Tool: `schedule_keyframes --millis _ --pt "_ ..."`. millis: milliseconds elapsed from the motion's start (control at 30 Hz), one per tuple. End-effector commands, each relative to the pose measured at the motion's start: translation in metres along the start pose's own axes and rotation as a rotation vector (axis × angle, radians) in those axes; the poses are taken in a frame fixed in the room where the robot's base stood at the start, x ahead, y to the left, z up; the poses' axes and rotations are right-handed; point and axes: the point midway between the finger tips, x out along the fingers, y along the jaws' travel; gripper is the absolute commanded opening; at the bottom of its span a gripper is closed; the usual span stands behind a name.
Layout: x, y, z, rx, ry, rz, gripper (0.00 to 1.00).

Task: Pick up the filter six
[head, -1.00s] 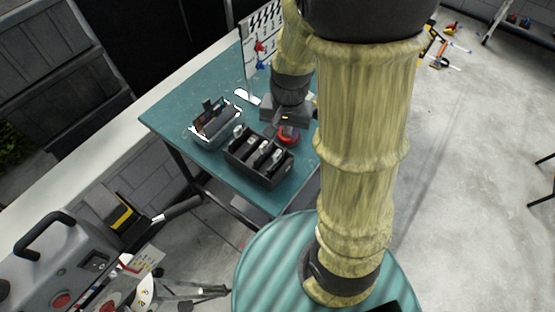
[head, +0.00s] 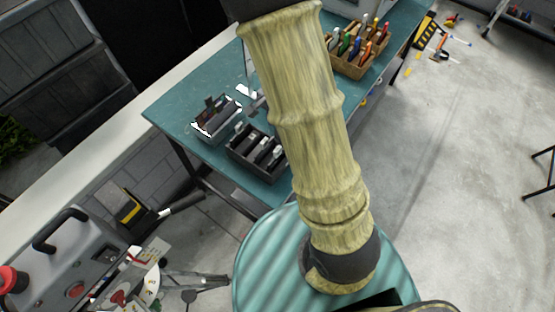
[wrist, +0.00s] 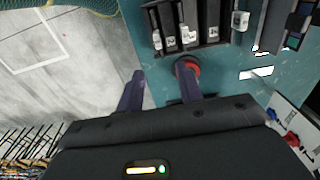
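A black tray (wrist: 200,50) with several slots is at the top of the wrist view. Small white-tagged pieces stand in it, such as one tagged piece (wrist: 190,40); I cannot tell which is filter six. Another white-tagged piece (wrist: 240,20) is at the tray's right side. The tray also shows in the head view (head: 240,166), partly behind my arm. My gripper (wrist: 163,70) is open and empty, its fingers apart, short of the tray in the picture. The right fingertip overlaps a red round object (wrist: 193,66); I cannot tell whether they touch. My arm hides the gripper in the head view.
A grey bin (head: 217,127) with dark items stands left of the tray on the teal table (head: 182,92). A wooden holder (head: 352,68) with several coloured-handled tools is to the right. The table edge borders open floor at the left of the wrist view.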

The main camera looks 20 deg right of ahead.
Motion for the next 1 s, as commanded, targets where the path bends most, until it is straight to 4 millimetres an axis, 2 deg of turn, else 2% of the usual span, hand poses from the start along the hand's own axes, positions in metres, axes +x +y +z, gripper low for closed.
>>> schedule_keyframes --millis 200,400,833,1000 --pt "0.041 0.001 0.001 0.002 -0.003 0.004 0.36" --pt "0.07 0.001 0.0 0.002 -0.002 0.002 0.36" --pt "0.076 0.001 0.001 0.0 0.0 0.0 0.36" --pt "0.09 0.003 0.006 0.002 -0.004 0.003 0.36"
